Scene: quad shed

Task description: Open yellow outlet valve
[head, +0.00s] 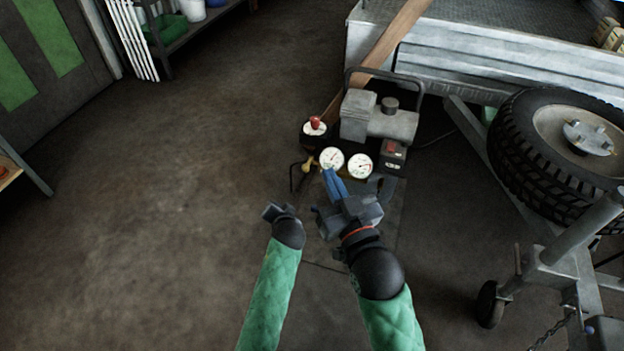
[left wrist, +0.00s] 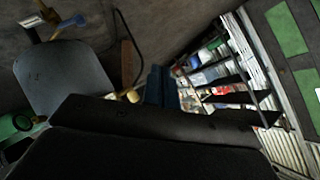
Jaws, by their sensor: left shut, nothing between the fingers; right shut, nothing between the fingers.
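The small yellow valve (head: 309,163) sits at the front left of a grey compressor (head: 378,122), just left of two round white gauges. Its handle position is too small to read. My right gripper (head: 328,172) has its blue fingers shut and empty, just right of the valve and in front of the gauges. I cannot tell whether it touches anything. My left gripper (head: 270,210) is lower left of the valve, apart from it, its fingers mostly hidden there. In the left wrist view its blue fingers (left wrist: 158,86) are shut and empty, beside a small yellow part (left wrist: 133,96).
A red-topped knob (head: 315,124) stands left of the gauges (head: 332,159). A trailer (head: 440,60) is behind, with a large tyre (head: 520,140) at the right. A wooden plank (head: 390,45) leans behind the compressor. The floor at left is clear.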

